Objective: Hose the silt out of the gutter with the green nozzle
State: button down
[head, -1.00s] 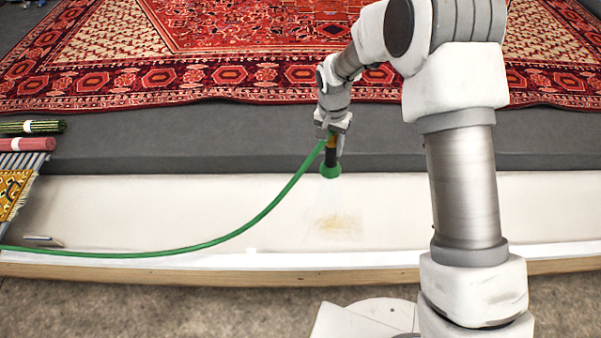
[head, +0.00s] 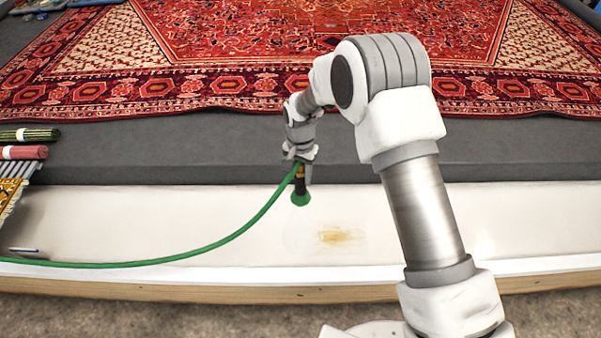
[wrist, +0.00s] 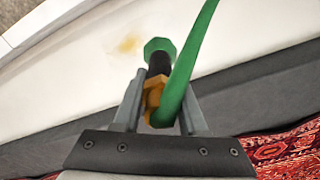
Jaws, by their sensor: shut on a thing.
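My gripper (head: 299,165) is shut on the hose nozzle, which has a green tip (head: 300,199), a black neck and a brass-coloured body. The nozzle points down over the pale gutter (head: 150,215). A faint whitish spray seems to fall below the tip, left of the silt. The silt (head: 342,236) is a small yellow-brown patch on the gutter floor, to the right of the nozzle. In the wrist view the green tip (wrist: 160,48) lies beside the silt (wrist: 128,43). The green hose (head: 215,243) runs from the nozzle to the left along the gutter.
A dark grey raised slab (head: 200,150) with a red patterned rug (head: 300,60) borders the gutter behind. A white ledge with a wooden edge (head: 200,293) runs in front. Rolled rugs (head: 22,152) lie at the left. The gutter right of the silt looks clear.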

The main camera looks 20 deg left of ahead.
jog(key=shift+f+b, duration=1.15)
jog(key=shift+f, duration=0.85)
jog(key=w+d+r+p, duration=0.2)
jog(key=w+d, duration=0.3)
jog(key=d, duration=0.7)
jog(key=w+d+r+p, duration=0.2)
jog(key=w+d, duration=0.3)
jog(key=d, duration=0.7)
jog(key=shift+w+d+p, duration=0.15)
jog(key=shift+d+p, duration=0.05)
jog(key=shift+p, duration=0.3)
dwell(2.0)
dwell(0.6)
